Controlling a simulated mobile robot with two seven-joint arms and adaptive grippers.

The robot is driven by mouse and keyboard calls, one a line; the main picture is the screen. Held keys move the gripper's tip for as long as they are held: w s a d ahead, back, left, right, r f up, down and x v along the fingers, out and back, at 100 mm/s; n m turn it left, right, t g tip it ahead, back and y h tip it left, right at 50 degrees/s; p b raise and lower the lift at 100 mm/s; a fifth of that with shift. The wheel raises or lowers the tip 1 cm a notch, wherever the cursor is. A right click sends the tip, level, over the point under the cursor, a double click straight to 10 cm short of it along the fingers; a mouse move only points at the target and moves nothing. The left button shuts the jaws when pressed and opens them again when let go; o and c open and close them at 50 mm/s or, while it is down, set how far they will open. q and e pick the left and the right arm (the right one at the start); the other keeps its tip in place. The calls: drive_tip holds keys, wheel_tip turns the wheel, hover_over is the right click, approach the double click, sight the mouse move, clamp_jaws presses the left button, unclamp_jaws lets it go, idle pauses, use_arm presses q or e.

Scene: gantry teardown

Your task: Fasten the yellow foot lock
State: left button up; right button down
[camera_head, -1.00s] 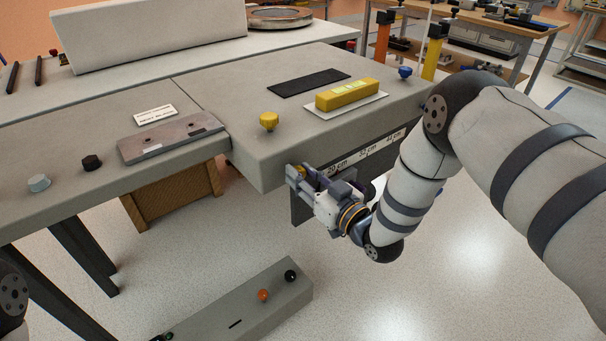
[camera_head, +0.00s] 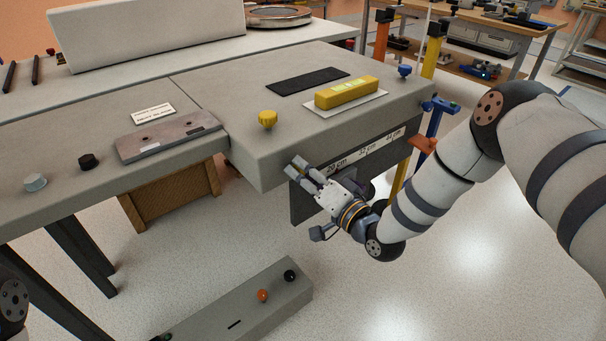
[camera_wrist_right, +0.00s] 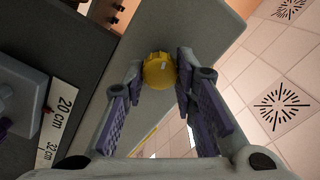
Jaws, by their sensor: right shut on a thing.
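My right gripper (camera_head: 293,166) is at the front face of the grey block, near its lower left corner. In the right wrist view, its fingers (camera_wrist_right: 159,72) are on both sides of a ribbed yellow knob (camera_wrist_right: 159,70) and shut on it. The knob is against a grey surface; its contact there is hidden. In the head view the held knob cannot be made out at the fingertips. Another yellow knob (camera_head: 268,119) stands on top of the block, above my right gripper. My left gripper is not in view.
A yellow bar (camera_head: 346,92) on a white plate, a black strip (camera_head: 308,81) and a blue knob (camera_head: 404,71) are on the block. Distance labels (camera_wrist_right: 58,118) line its front. A grey floor beam (camera_head: 240,305) carries orange and black knobs. A blue post (camera_head: 434,122) stands right.

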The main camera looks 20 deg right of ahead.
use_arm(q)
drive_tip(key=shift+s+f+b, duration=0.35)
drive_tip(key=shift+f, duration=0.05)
use_arm(e)
drive_tip(key=shift+f+m, duration=0.15)
drive_tip(key=shift+m, duration=1.75)
drive_tip(key=c, duration=1.3)
unclamp_jaws()
drive_tip(key=v, duration=1.2)
